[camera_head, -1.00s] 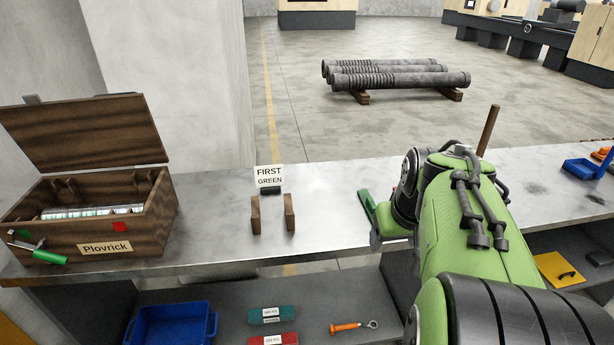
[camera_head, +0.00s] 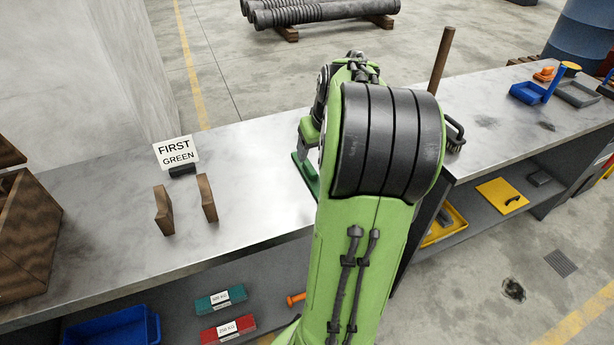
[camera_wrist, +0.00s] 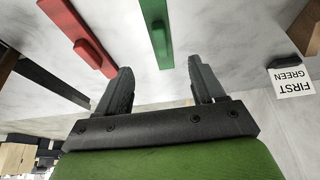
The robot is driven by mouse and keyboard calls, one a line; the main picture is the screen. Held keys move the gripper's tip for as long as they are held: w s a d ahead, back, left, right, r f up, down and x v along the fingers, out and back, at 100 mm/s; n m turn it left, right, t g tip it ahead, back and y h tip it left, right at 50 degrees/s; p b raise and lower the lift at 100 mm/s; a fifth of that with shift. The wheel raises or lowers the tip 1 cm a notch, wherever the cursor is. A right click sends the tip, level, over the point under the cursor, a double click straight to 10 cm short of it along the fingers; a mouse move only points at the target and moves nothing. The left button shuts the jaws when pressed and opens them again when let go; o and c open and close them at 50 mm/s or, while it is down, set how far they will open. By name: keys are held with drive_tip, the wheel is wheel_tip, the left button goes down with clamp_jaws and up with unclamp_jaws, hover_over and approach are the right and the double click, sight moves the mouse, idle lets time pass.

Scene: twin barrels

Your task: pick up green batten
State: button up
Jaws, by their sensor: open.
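The green batten (camera_wrist: 157,30) lies on the grey bench top and runs to the top edge of the wrist view. In the head view, a green strip of it (camera_head: 303,178) shows at the left of my arm, which hides the rest. My gripper (camera_wrist: 160,66) is open, with nothing between its fingers. In the wrist view the batten's near end lines up with the gap between the fingertips, slightly beyond them. A red batten (camera_wrist: 77,32) with a raised block lies to its left. A sign reading "FIRST GREEN" (camera_head: 176,152) stands on the bench.
Two upright wooden blocks (camera_head: 163,210) stand in front of the sign. A wooden box (camera_head: 25,235) is at the far left. A brown post (camera_head: 441,60) and a black-handled brush (camera_head: 454,135) are right of my arm. The bench top between blocks and batten is clear.

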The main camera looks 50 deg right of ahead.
drive_tip(key=b, duration=0.1)
hover_over(310, 167)
drive_tip(key=s, duration=0.2)
drive_tip(key=f, duration=0.2)
drive_tip(key=a+f, duration=0.1)
drive_tip(key=f, duration=0.1)
drive_tip(key=b+x, duration=0.2)
drive_tip(key=x, duration=0.4)
drive_tip(key=shift+a+b, duration=0.1)
drive_tip(key=shift+b, duration=0.3)
drive_tip(key=shift+r, duration=0.1)
drive_tip(key=c, duration=1.1)
drive_tip(key=shift+c, duration=0.2)
drive_tip(key=shift+r, duration=0.1)
